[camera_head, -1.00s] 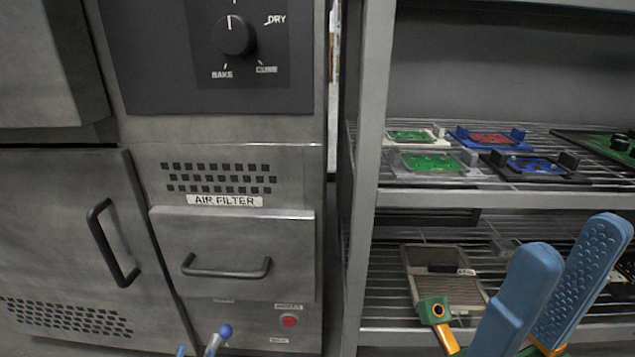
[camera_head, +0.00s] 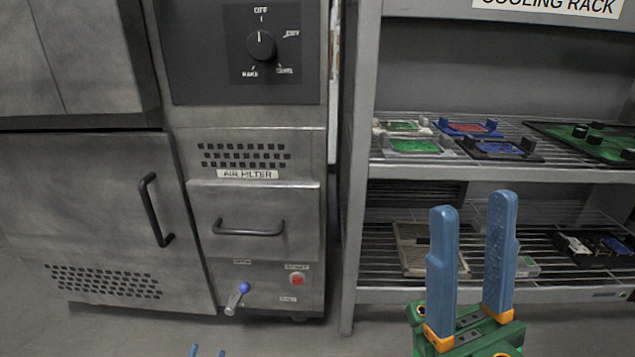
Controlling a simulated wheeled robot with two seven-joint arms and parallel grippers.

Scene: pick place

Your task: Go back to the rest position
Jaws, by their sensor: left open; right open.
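My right gripper (camera_head: 472,238) is at the lower right, in front of the rack's lower shelf. Its two blue fingers point up and stand apart, with nothing between them. Its green and orange base shows below. My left gripper (camera_head: 208,351) shows only as two small blue fingertips at the bottom edge, left of centre. The tips are apart and nothing shows between them; the rest of it is out of frame.
A grey oven cabinet with an air filter drawer (camera_head: 254,222) and a blue-tipped lever (camera_head: 237,298) stands at left. The cooling rack (camera_head: 352,200) at right holds several fixtures with coloured boards on its upper shelf, and a tan tray (camera_head: 415,250) below. Grey floor shows in front.

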